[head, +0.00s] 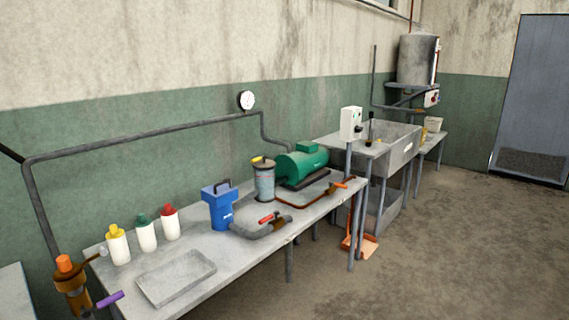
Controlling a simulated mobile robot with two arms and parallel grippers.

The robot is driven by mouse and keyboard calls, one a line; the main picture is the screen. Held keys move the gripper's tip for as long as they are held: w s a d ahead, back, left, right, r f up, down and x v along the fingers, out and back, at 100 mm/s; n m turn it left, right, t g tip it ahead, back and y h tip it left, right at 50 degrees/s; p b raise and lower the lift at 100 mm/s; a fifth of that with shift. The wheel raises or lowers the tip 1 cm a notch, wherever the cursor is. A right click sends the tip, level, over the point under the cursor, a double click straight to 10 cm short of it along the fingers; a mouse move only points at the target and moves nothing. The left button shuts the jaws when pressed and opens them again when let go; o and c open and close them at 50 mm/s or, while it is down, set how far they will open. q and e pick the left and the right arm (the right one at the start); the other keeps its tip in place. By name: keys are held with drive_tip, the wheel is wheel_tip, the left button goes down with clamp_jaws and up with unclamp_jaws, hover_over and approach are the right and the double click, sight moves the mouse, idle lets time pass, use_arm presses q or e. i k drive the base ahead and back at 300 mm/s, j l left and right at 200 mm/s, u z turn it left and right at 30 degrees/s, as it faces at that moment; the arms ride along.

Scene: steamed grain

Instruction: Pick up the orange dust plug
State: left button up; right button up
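An orange cap-like piece (65,263), which looks like the dust plug, sits on top of a brown brass-coloured valve fitting (72,283) at the lower left of the head view. The fitting stands at the left end of the long grey bench (215,286), below the grey pipe that comes down the wall. A purple lever (110,299) sticks out from the fitting to the right. Neither of my grippers shows in the head view.
Yellow-, green- and red-capped white bottles (147,236), a shallow grey tray (176,277), a blue container (219,207) and a green motor (302,166) stand on the bench. An orange dustpan (362,245) is at its right end. The floor (450,250) at right is clear.

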sight(66, 269)
drive_tip(key=u, duration=1.35)
drive_tip(key=i+l+u, duration=0.3)
drive_tip(key=i+l, duration=0.15)
drive_tip(key=l, duration=0.25)
drive_tip(key=i+l+u, duration=0.15)
drive_tip(key=l, duration=0.2)
drive_tip(key=i+l+u, duration=0.15)
drive_tip(key=l, duration=0.3)
drive_tip(key=i+j, duration=0.05)
drive_tip(key=i, duration=0.05)
